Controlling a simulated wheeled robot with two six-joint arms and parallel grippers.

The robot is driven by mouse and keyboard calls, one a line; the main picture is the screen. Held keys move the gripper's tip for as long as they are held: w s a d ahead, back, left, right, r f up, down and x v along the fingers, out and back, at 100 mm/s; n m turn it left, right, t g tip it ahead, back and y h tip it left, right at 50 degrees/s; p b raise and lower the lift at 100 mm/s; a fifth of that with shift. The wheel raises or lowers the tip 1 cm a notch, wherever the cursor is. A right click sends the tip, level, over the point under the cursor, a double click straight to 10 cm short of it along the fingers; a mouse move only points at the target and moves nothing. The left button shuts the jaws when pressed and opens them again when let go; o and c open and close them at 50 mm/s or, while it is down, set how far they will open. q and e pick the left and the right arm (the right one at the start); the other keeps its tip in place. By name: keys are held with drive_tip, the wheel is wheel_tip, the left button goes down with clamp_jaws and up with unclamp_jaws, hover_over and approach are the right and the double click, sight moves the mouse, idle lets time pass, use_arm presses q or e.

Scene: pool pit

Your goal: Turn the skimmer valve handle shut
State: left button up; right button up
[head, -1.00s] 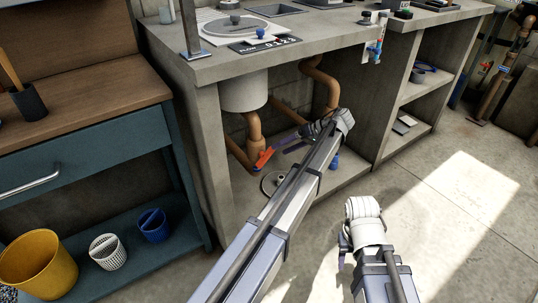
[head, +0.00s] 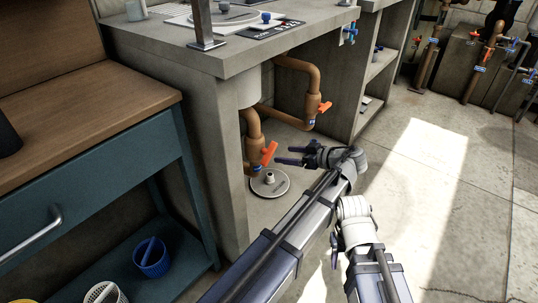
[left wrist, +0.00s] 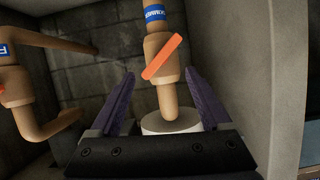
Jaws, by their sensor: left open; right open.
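The skimmer valve has an orange handle (head: 268,154) on a brown pipe under the concrete counter. In the left wrist view the handle (left wrist: 162,56) lies slantwise across the pipe, beside a blue label (left wrist: 155,12) that appears to read SKIMMER. My left gripper (head: 283,154) is open and empty, just right of the handle, its fingers pointing at it. In the left wrist view its two purple fingers (left wrist: 158,75) stand either side of the pipe, and the handle shows beyond their tips, apparently untouched. My right gripper (head: 335,248) is open, low in front, away from the valve.
A second orange-handled valve (head: 325,106) sits on a pipe further right. A white cylinder (left wrist: 172,124) joins the skimmer pipe. A round grey disc (head: 269,184) lies below. The counter's side wall (head: 220,160) is close on the left. Open floor (head: 445,220) lies right.

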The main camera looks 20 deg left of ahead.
sight(272, 153)
use_arm(q)
drive_tip(key=b+x, duration=0.2)
drive_tip(key=x, duration=0.4)
drive_tip(key=shift+a+f+b, duration=0.2)
drive_tip(key=shift+f+b, duration=0.05)
drive_tip(key=shift+b, duration=0.1)
drive_tip(key=shift+w+a+f, duration=0.15)
drive_tip(key=shift+w+a, duration=0.1)
drive_tip(key=shift+a, duration=0.35)
